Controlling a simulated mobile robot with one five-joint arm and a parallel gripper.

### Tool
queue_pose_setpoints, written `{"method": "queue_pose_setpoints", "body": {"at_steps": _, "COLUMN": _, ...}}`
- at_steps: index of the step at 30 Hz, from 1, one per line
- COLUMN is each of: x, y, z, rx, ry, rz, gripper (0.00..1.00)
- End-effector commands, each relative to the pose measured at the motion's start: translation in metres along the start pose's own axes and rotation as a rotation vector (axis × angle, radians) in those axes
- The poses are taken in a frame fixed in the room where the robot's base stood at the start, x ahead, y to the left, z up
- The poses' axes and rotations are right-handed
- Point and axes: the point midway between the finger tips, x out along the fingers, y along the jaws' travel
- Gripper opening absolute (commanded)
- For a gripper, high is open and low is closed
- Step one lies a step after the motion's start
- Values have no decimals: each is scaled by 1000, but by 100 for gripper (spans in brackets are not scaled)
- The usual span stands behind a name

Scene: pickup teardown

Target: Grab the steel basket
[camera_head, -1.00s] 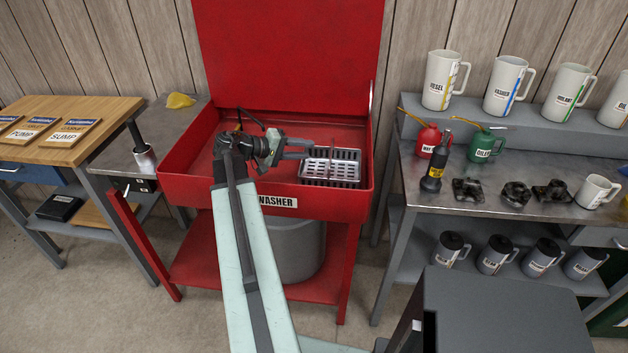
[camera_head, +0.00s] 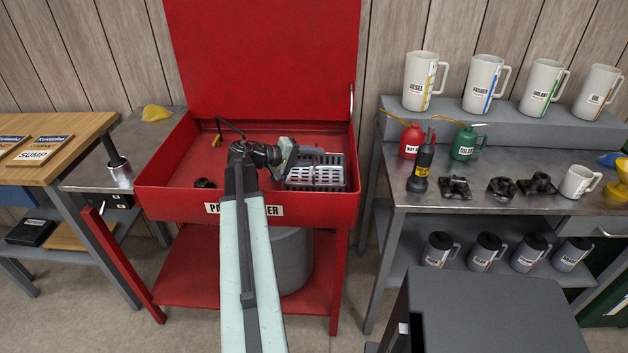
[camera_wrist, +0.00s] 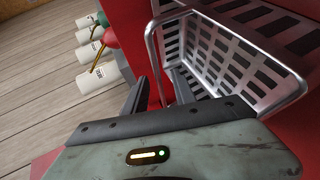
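The steel basket (camera_head: 316,176), a silver slotted tray, sits inside the right part of the red parts washer (camera_head: 160,190). It fills the upper right of the wrist view (camera_wrist: 225,65), with its bent wire handle toward me. My gripper (camera_wrist: 160,85) is at the basket's left side. Its two dark fingers are apart, and the handle wire appears to run between them; I cannot tell whether either finger touches it. In the head view my gripper (camera_head: 292,165) overlaps the basket's left end, and its fingers are mostly hidden.
The washer's raised red lid (camera_head: 260,60) stands behind. A small black part (camera_head: 204,183) lies in the basin at left. A steel bench (camera_head: 480,190) with oil cans, jugs and parts is at right. A wooden-topped bench (camera_head: 60,150) is at left.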

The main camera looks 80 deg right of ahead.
Motion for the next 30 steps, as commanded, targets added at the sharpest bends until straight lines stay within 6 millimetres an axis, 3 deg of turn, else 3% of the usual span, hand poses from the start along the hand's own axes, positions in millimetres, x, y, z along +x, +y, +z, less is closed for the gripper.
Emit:
{"method": "queue_pose_setpoints", "body": {"at_steps": 2, "x": 8, "y": -2, "z": 0, "rx": 0, "ry": -1, "rz": 0, "gripper": 32}}
{"method": "queue_pose_setpoints", "body": {"at_steps": 7, "x": 7, "y": 0, "z": 0, "rx": 0, "ry": 0, "rz": 0, "gripper": 32}}
{"method": "queue_pose_setpoints", "body": {"at_steps": 11, "x": 7, "y": 0, "z": 0, "rx": 0, "ry": 1, "rz": 0, "gripper": 0}}
{"method": "queue_pose_setpoints", "body": {"at_steps": 30, "x": 6, "y": -1, "z": -1, "rx": -2, "ry": 2, "rz": -2, "gripper": 0}}
